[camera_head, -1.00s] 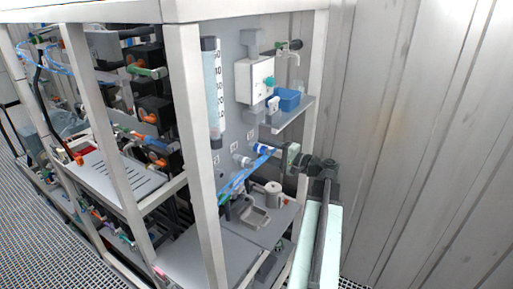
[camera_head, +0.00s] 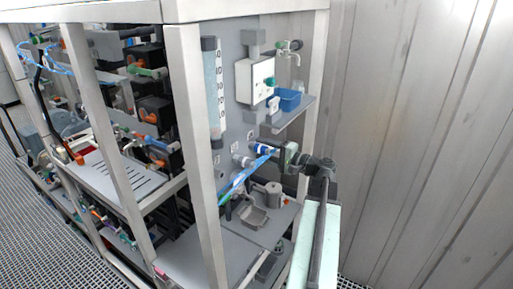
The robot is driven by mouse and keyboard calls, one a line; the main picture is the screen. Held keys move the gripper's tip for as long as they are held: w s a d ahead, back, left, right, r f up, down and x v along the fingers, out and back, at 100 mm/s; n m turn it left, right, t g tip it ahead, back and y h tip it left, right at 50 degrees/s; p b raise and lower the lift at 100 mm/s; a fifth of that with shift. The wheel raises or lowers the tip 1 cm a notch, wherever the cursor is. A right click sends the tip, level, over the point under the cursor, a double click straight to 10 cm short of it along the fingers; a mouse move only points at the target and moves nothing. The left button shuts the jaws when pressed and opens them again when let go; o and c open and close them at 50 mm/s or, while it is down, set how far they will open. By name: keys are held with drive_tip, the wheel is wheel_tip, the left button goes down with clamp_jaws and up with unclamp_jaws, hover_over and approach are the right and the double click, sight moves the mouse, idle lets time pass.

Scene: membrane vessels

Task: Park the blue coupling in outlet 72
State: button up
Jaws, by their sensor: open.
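The blue coupling (camera_head: 262,149) is a small blue and white piece at the grey panel, in line with a row of small label plates. A blue hose (camera_head: 240,175) runs from beside it down to the left. My gripper (camera_head: 281,153) is open, just right of the coupling. I cannot tell whether its fingers are around the coupling or apart from it. A pale grey outlet fitting (camera_head: 243,161) sticks out to the left of the coupling. The numbers on the plates are too small to read, so I cannot tell which outlet is 72.
A shelf (camera_head: 290,117) with a blue bin (camera_head: 288,99) juts out above my gripper. Below are a grey tray (camera_head: 254,216) and a grey pot (camera_head: 273,194). A white frame post (camera_head: 199,130) stands at the left, and a corrugated wall (camera_head: 420,140) at the right.

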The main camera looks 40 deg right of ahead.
drive_tip(key=shift+c, duration=0.2)
clamp_jaws()
drive_tip(key=shift+s, duration=0.1)
drive_tip(key=shift+v, duration=2.95)
wheel_tip(320, 180, down, 24)
drive_tip(key=b, duration=2.3)
drive_tip(key=shift+r, duration=0.25)
